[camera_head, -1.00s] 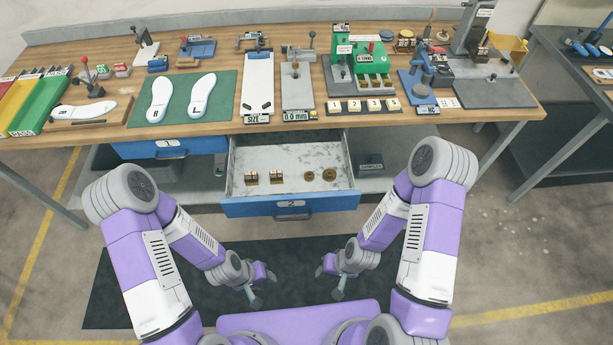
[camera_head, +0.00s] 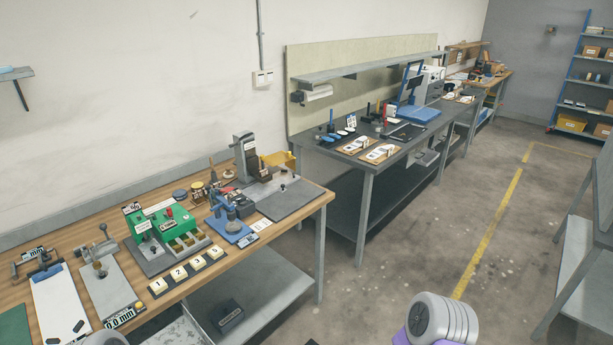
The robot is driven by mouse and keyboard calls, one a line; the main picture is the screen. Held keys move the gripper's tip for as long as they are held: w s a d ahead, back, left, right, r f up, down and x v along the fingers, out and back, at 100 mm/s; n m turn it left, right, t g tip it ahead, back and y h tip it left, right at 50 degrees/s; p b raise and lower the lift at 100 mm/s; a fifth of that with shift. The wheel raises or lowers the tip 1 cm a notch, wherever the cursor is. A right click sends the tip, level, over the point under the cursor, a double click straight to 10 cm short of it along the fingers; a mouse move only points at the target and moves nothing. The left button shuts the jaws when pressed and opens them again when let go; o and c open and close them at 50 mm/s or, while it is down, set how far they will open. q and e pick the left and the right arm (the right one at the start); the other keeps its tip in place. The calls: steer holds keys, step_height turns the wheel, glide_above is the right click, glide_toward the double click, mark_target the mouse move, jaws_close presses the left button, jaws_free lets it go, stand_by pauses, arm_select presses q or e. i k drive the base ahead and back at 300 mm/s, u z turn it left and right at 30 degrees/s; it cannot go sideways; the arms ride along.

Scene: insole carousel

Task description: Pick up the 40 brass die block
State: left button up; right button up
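No block marked 40 can be made out in this view. Small brass-coloured blocks (camera_head: 183,243) sit in a row at the front of the green fixture (camera_head: 165,222) on the wooden bench, too small to read. More brass-coloured pieces (camera_head: 198,192) stand behind it near the wall. Neither of my grippers is in view; part of my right arm shows at the bottom right.
The wooden bench (camera_head: 45,237) fills the left, with a blue press (camera_head: 230,225), numbered tiles (camera_head: 188,275) and a grey plate (camera_head: 290,200). A dark bench (camera_head: 350,167) with tools stands beyond. The floor (camera_head: 410,240) at centre right is clear; shelves (camera_head: 590,85) stand far right.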

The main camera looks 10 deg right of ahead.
mark_target(263, 174)
steer(key=z, duration=0.8)
steer(key=i, duration=2.55)
steer(key=u, duration=2.45)
